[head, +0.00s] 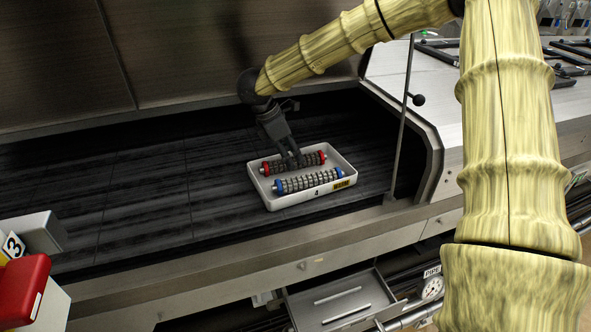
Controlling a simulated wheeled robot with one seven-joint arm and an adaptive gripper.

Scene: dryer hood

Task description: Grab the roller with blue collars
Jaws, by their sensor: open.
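The roller with blue collars (308,181) lies in the near part of a white tray (273,204), with a blue collar at each end of its grey ribbed body. A second roller with red collars (266,169) lies behind it in the same tray, roughly parallel. My gripper (293,162) is open and points down over the tray, at the red-collared roller's middle and just behind the blue-collared one. The fingers hide part of the red-collared roller. I cannot tell whether the fingertips touch either roller.
The tray, with a yellow label and a number 4, rests on the dark slatted bed (150,190) under the hood. A thin upright rod (403,120) stands to the right. A red object (22,290) and a number 3 sign are at lower left. The bed's left is clear.

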